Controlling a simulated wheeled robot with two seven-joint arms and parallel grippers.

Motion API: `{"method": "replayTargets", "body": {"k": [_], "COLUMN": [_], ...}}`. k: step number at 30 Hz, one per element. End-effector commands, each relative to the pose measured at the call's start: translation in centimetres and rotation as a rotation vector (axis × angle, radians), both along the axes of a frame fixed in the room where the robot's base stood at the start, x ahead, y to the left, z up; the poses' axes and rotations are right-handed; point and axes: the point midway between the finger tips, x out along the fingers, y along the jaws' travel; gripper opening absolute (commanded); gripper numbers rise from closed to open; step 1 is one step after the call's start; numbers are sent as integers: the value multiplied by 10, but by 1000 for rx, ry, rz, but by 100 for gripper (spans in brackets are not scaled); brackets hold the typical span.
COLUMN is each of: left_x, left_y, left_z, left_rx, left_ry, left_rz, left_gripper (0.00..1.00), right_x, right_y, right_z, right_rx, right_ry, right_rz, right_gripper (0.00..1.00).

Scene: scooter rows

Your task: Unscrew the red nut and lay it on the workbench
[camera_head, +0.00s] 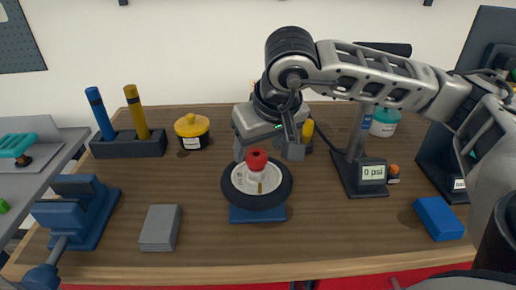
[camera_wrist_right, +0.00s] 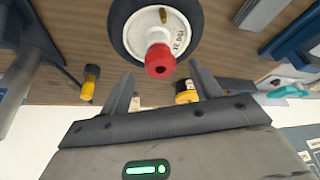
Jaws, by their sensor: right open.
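The red nut (camera_head: 256,158) sits on top of the white hub of a small black-tyred wheel (camera_head: 281,187). The wheel lies flat on a blue stand (camera_head: 257,215) on the wooden workbench (camera_head: 330,235). My right gripper (camera_head: 268,152) is open and empty, pointing down just behind the nut. In the right wrist view the nut (camera_wrist_right: 160,62) shows just beyond the gap between the open fingertips (camera_wrist_right: 162,76), and I see no contact. My left gripper is not in view.
A gauge stand (camera_head: 362,176) reading 0 psi is right of the wheel, a blue box (camera_head: 438,218) at far right. A grey block (camera_head: 160,228) and a blue vise (camera_head: 75,215) are left.

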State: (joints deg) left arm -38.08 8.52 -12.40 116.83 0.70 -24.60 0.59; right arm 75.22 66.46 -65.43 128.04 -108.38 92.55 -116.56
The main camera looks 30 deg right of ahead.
Motion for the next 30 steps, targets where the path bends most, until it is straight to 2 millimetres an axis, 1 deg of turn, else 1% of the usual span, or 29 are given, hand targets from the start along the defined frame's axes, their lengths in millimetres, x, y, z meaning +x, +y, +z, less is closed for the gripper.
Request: {"method": "replayTargets", "body": {"k": [1,6,16,17,18,20,21,26,30], "left_x": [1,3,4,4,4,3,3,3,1], "left_y": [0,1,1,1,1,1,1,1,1], "left_z": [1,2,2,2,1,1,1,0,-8], "left_rx": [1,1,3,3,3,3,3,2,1], "left_ry": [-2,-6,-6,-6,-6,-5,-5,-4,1], "left_rz": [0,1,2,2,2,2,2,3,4], "left_gripper": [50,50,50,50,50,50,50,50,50], "right_x": [2,7,8,8,8,8,8,8,8], "right_y": [0,0,0,0,0,0,0,-1,-1], "right_z": [-6,-18,-20,-20,-20,-20,-20,-20,-22], "right_rx": [1,1,1,1,1,1,1,1,1], "right_ry": [5,1,0,0,0,0,0,0,0], "right_rz": [-1,0,0,0,0,0,0,9,90], "right_gripper": [63,63,63,55,44,27,16,15,15]}}
